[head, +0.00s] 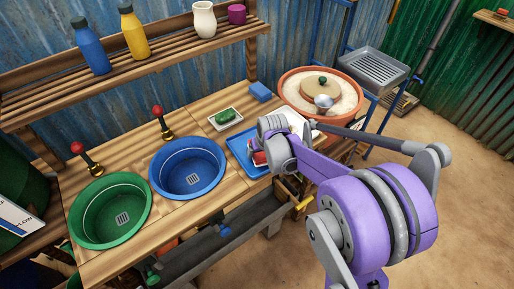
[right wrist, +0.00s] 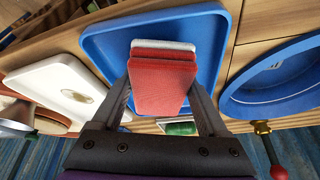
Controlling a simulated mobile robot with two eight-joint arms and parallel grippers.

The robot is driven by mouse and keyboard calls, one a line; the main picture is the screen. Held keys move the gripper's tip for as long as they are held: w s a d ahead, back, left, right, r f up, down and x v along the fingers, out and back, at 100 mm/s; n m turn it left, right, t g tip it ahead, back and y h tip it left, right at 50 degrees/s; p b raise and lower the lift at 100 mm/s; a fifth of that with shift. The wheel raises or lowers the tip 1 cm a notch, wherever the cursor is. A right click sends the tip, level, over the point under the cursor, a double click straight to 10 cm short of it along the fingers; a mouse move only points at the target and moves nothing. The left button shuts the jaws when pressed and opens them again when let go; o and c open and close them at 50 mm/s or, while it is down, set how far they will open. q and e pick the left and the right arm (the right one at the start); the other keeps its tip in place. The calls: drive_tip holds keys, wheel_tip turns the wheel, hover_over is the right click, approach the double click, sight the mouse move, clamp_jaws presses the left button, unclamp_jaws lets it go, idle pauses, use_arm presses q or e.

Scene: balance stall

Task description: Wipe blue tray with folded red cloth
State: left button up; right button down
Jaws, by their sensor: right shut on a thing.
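The blue tray (head: 236,140) lies on the wooden counter, right of the blue basin; my right arm partly covers it in the head view. It also shows in the right wrist view (right wrist: 108,48), behind the cloth. The folded red cloth (right wrist: 163,88), with a whitish layer along one edge, is between the fingers of my right gripper (right wrist: 163,98), which is shut on it. A bit of the cloth shows in the head view (head: 259,158), over the tray. Whether it touches the tray surface is unclear. My left gripper is not in view.
A blue basin (head: 187,168) and a green basin (head: 110,211) sit in the counter to the left, with red-knobbed taps behind. A dish with green soap (head: 225,117) and a blue sponge (head: 260,91) lie behind the tray.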

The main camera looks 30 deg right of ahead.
drive_tip(key=shift+s, duration=0.55)
drive_tip(key=shift+f, duration=0.25)
drive_tip(key=shift+w+f+b, duration=0.15)
drive_tip(key=shift+w+b, duration=0.1)
drive_tip(key=shift+w, duration=1.8)
drive_tip(key=shift+w+f+b, duration=0.1)
drive_tip(key=shift+w+b, duration=0.1)
drive_tip(key=shift+w, duration=1.8)
drive_tip(key=shift+r, duration=0.1)
drive_tip(key=shift+r+p, duration=1.75)
drive_tip(key=shift+r, duration=1.2)
